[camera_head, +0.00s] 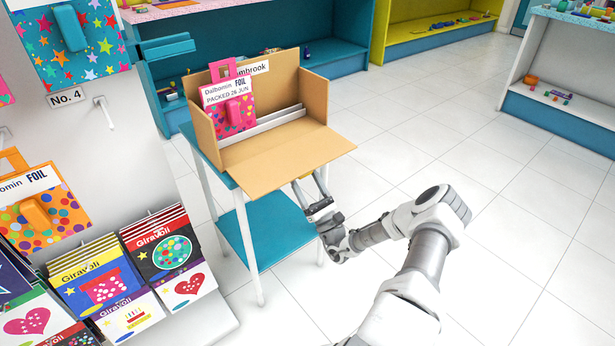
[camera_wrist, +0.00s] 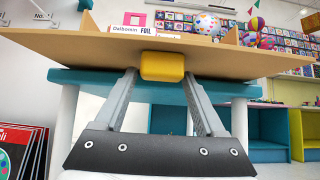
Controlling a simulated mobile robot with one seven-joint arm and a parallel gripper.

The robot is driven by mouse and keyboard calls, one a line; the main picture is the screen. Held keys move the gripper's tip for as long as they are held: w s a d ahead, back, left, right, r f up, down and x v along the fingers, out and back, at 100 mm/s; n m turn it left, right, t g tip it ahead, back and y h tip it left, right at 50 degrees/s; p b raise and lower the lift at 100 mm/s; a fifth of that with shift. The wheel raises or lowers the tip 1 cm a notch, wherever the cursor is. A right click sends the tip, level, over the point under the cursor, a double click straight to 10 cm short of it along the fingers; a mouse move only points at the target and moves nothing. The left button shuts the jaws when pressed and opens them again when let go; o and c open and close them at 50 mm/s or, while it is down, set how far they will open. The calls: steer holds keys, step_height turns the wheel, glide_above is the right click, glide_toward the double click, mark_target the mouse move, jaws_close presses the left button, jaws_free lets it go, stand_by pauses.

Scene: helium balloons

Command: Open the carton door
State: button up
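The brown cardboard carton (camera_head: 311,95) stands on a small table with a teal top and white legs. Its front door (camera_head: 285,151) is folded down and lies about level, sticking out past the table's front edge. In the wrist view the door (camera_wrist: 60,42) shows nearly edge-on. A yellow handle (camera_wrist: 163,66) hangs at the door's outer edge. In the head view my gripper (camera_head: 308,188) is partly hidden under the door.
Inside the carton stand a pink foil balloon packet (camera_head: 232,105) and white dividers. A white display rack (camera_head: 90,120) with balloon packets stands close at left. A lower teal shelf (camera_head: 265,228) is under the table. Tiled floor (camera_head: 450,140) is clear at right.

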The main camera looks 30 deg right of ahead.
steer(key=shift+o, duration=1)
steer(key=shift+s+h, duration=0.1)
steer(key=shift+h, duration=0.2)
steer(key=shift+s+f, duration=0.1)
steer(key=shift+s, duration=0.05)
steer(key=p+v, duration=0.1)
steer(key=v, duration=1.6)
steer(key=shift+p, duration=0.35)
steer(key=shift+f, duration=0.1)
